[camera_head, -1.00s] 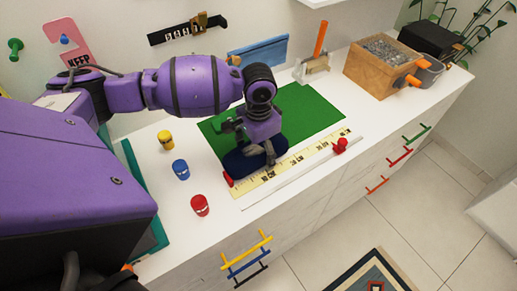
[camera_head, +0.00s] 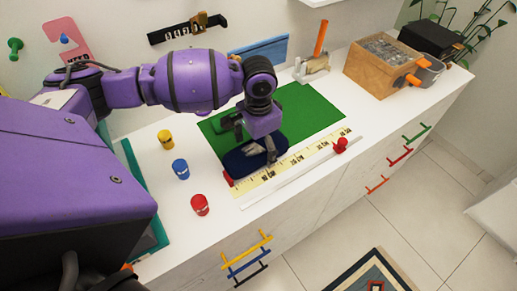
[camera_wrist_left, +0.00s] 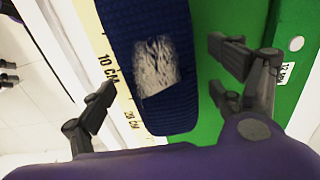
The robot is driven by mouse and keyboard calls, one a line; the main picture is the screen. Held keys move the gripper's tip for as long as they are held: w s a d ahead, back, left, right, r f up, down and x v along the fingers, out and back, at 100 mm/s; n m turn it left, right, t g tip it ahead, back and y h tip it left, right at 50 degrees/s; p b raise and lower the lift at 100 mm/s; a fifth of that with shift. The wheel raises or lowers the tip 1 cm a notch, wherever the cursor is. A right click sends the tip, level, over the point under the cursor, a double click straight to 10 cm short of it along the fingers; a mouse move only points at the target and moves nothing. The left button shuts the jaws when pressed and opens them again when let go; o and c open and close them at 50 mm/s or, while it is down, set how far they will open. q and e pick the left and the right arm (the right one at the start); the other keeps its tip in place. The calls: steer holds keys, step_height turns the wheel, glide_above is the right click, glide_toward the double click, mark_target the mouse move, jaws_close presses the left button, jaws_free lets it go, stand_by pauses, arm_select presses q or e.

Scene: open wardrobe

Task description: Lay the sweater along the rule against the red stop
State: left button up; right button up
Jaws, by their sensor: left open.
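The sweater (camera_head: 240,165) is a dark blue folded bundle with a pale patch, lying partly on the green mat along the yellow rule (camera_head: 300,157). Its left end is close to the red stop (camera_head: 228,180); I cannot tell if they touch. My left gripper (camera_head: 254,141) is open over the sweater. In the left wrist view, the gripper (camera_wrist_left: 162,80) has its fingers spread on either side of the ribbed sweater (camera_wrist_left: 165,112), apart from it. The rule (camera_wrist_left: 110,70) runs beside it there. My right gripper is not in view.
The green mat (camera_head: 310,105) is clear to the right. A white rail with a red knob (camera_head: 341,145) runs in front of the rule. Yellow (camera_head: 165,140), blue (camera_head: 181,169) and red (camera_head: 200,205) pots stand left. A wooden box (camera_head: 378,70) stands at the right.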

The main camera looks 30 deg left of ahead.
mark_target(259, 147)
arm_select(q)
step_height(259, 147, up, 11)
steer(key=shift+f, duration=0.2)
stand_by(0.6)
